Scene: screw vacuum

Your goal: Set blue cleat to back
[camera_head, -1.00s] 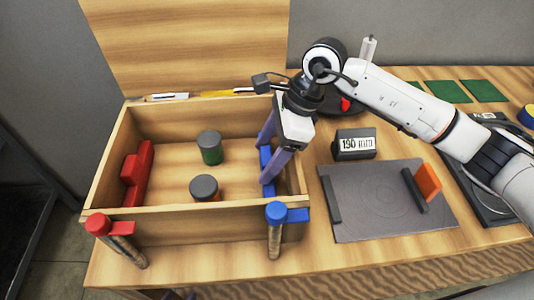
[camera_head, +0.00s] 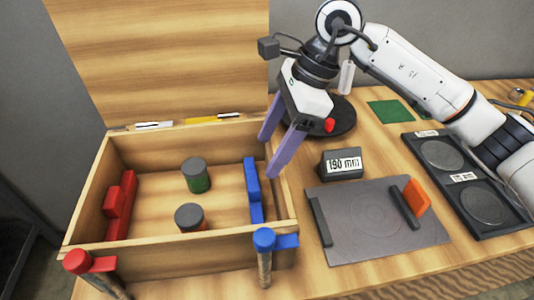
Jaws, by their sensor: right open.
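The blue cleat (camera_head: 252,184) stands along the inside of the right wall of the open wooden box (camera_head: 178,253). My right gripper (camera_head: 270,154) has purple fingers and is open and empty. It hangs above the box's right wall, above and beside the blue cleat, apart from it. A blue-topped clamp (camera_head: 264,241) sits at the box's front right corner. My left gripper is not in view.
A red cleat (camera_head: 119,207) is along the box's left wall. Two dark-capped jars, green (camera_head: 196,176) and orange (camera_head: 189,217), stand inside. Right of the box are a 190 mm block (camera_head: 341,164), a grey plate (camera_head: 365,222) and a black two-disc tray (camera_head: 460,178).

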